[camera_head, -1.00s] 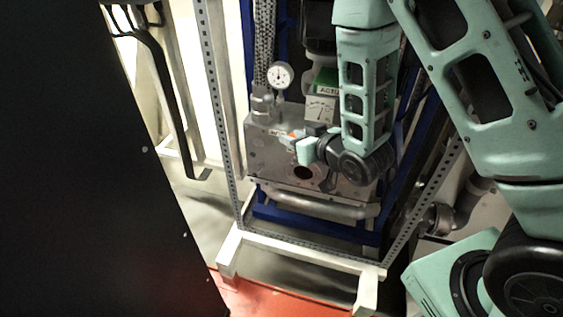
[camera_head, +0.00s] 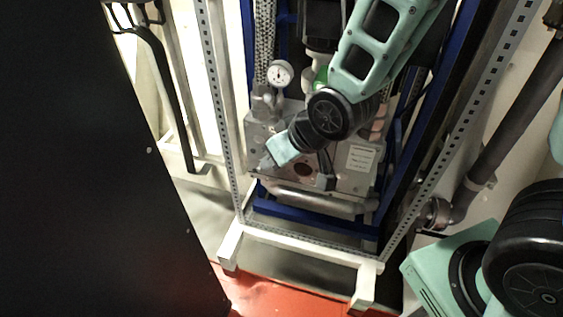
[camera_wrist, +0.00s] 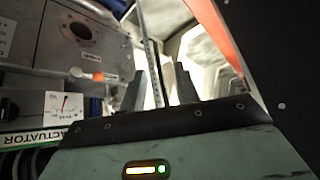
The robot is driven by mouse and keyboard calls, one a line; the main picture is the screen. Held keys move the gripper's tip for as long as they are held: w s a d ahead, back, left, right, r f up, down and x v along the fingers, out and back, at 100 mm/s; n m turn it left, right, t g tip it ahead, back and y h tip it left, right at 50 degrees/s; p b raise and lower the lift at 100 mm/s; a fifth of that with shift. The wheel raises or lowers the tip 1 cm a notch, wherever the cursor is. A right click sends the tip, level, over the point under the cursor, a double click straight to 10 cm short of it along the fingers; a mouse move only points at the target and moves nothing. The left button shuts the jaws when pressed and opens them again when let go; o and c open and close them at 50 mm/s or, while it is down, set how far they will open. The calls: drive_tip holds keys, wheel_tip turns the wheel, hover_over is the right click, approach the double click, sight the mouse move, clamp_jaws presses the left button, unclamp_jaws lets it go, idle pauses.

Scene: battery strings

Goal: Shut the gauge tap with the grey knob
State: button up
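The round white gauge (camera_head: 280,73) stands at the upper left of the grey metal block (camera_head: 350,182) in the head view. A grey metal fitting (camera_head: 262,102) sits just below it; I cannot tell whether this is the tap with the grey knob. The wrist view shows a small fitting with a pale grey end and an orange part (camera_wrist: 97,76) on the block, left of my fingers. My gripper (camera_head: 266,161) is in front of the block's left side, below the gauge.
A pale perforated frame (camera_head: 222,120) surrounds the block, with blue posts (camera_head: 420,110) behind. A large black panel (camera_head: 90,170) fills the left. An ACTUATOR label (camera_wrist: 40,139) and a small dial plate (camera_wrist: 66,104) show in the wrist view. A braided hose (camera_head: 262,40) rises behind the gauge.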

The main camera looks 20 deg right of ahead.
drive_tip(key=s, duration=0.1)
drive_tip(key=s+r+g, duration=0.1)
drive_tip(key=s, duration=0.1)
drive_tip(key=s+a+r+n+g, duration=0.1)
drive_tip(key=s, duration=0.1)
drive_tip(key=shift+r+h, duration=0.15)
drive_tip(key=shift+h, duration=0.15)
